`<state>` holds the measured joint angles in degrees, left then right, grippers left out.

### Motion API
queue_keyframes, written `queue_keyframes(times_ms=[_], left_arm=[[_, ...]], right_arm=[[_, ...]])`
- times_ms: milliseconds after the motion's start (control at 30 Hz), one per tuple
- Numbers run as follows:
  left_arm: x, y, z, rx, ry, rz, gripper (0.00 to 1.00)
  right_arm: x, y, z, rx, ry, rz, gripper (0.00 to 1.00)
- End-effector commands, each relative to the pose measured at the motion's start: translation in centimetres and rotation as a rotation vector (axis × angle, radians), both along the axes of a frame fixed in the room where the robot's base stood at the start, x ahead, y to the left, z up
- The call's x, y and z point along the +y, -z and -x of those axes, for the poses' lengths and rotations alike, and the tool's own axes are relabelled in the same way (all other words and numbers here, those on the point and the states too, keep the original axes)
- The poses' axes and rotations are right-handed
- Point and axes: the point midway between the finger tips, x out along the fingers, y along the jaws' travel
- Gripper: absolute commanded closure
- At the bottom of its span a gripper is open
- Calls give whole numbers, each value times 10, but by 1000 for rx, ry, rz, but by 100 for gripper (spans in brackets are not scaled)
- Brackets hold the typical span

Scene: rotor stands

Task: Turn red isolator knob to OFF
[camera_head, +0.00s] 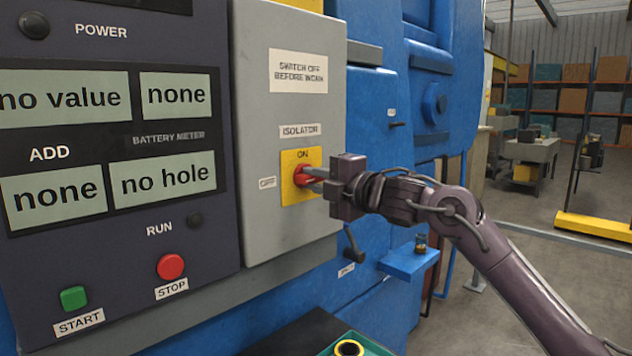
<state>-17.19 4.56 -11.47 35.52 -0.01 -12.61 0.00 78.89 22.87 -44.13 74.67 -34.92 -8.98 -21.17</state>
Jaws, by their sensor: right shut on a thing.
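The red isolator knob (301,176) sits on a yellow plate (295,195) on the front of a grey box (285,120). An ISOLATOR label is above the plate. My right gripper (314,178) reaches in from the right and is shut on the knob. The fingers and gripper body hide part of the knob, so its exact angle is hard to tell. My left gripper is not in view.
A dark panel (120,240) with displays, a green START button (74,298) and a red STOP button (171,266) stands at the left. A small lever (353,243) is below the gripper. A blue shelf (408,262) juts out beneath my arm. Open floor lies at the right.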

Motion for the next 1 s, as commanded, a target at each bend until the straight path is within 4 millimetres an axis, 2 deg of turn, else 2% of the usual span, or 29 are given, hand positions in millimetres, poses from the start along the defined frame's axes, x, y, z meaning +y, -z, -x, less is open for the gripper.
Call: queue_keyframes(times_ms=[267,300,467,767,1000], left_arm=[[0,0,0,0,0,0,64],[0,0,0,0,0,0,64],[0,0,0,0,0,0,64],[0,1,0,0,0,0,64],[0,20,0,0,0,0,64]], right_arm=[[0,2,0,0,-1,6,100],[0,2,0,0,-1,6,82],[0,2,0,0,-1,4,62],[-1,1,1,-1,0,2,62],[-25,5,24,-4,1,4,62]])
